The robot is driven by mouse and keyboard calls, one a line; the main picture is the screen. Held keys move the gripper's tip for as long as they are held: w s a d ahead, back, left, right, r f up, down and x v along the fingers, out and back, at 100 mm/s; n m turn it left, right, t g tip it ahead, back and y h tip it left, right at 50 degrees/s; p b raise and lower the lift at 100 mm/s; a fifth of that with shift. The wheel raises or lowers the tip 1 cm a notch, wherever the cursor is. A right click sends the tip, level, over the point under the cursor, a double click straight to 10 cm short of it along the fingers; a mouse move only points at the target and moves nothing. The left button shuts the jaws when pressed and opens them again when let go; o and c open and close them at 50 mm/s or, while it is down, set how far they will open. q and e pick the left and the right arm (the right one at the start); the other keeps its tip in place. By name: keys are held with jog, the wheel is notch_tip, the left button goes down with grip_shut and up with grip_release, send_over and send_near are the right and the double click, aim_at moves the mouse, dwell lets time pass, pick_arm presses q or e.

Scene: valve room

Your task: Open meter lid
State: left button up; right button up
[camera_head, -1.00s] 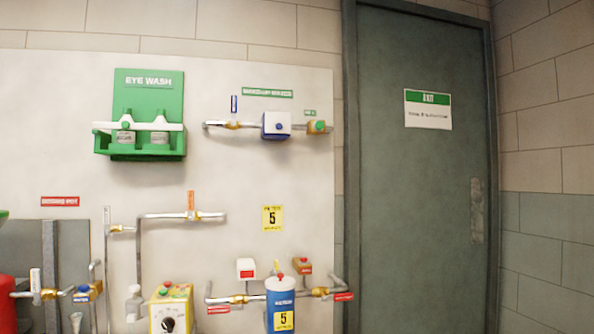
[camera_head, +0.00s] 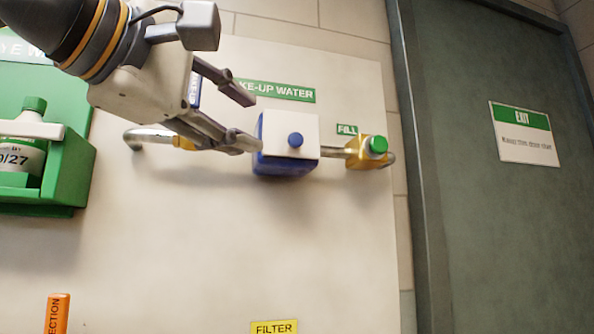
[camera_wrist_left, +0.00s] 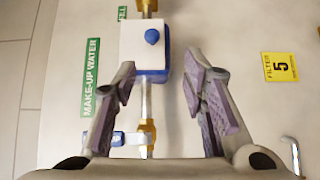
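The meter is a blue box (camera_head: 284,166) on a pipe under the make-up water sign. Its white lid (camera_head: 304,125) lies shut over the front and has a round blue knob (camera_head: 295,140). The lid also shows at the top centre of the left wrist view (camera_wrist_left: 138,50). My left gripper (camera_head: 249,121) is open and empty. In the head view its fingertips are just left of the lid, the lower one overlapping the box's left edge; I cannot tell whether it touches. In the left wrist view the fingers (camera_wrist_left: 160,68) are spread, with the meter ahead between and beyond them. My right gripper is out of view.
A brass fill valve with a green knob (camera_head: 376,146) is right of the meter. A green eye-wash holder (camera_head: 65,170) with a bottle is at left. A green door (camera_head: 500,230) stands at right. The wall below the meter is mostly bare.

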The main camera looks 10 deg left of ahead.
aim_at(293, 138)
pick_arm(q)
jog(key=x, duration=0.7)
jog(key=d+r+x, duration=0.1)
jog(key=x, duration=0.2)
jog(key=shift+d, duration=0.15)
jog(key=shift+c, duration=0.6)
jog(key=shift+r, duration=0.1)
grip_shut()
jog(key=shift+r, duration=0.1)
